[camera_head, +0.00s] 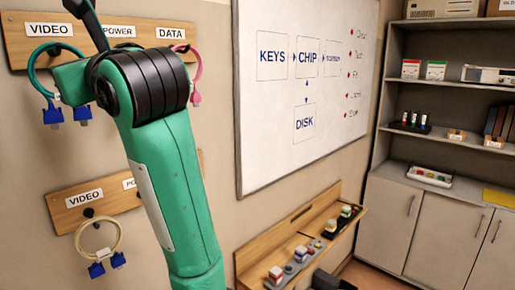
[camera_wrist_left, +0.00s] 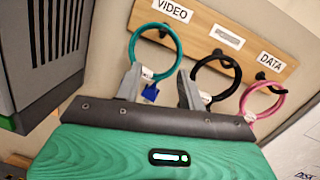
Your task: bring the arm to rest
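My left arm (camera_head: 165,165), green with a black joint, rises through the left half of the head view. Its gripper cannot be made out there. In the left wrist view my left gripper (camera_wrist_left: 160,88) has its two grey fingers apart, with nothing seen held between them. Beyond the fingers, a teal cable loop (camera_wrist_left: 153,30) with a blue connector (camera_wrist_left: 150,93) hangs under the VIDEO label. A black cable loop (camera_wrist_left: 216,62) hangs beside it, partly behind the right finger. A pink cable loop (camera_wrist_left: 263,100) hangs under DATA. My right gripper is not seen.
The upper wooden board (camera_head: 18,55) and a lower one (camera_head: 62,217) are on the wall; a cream cable (camera_head: 98,240) hangs from the lower. A whiteboard (camera_head: 290,130) is to the right. A wooden ledge (camera_head: 250,254) with small blocks stands below it. Shelves (camera_head: 450,90) and cabinets are far right.

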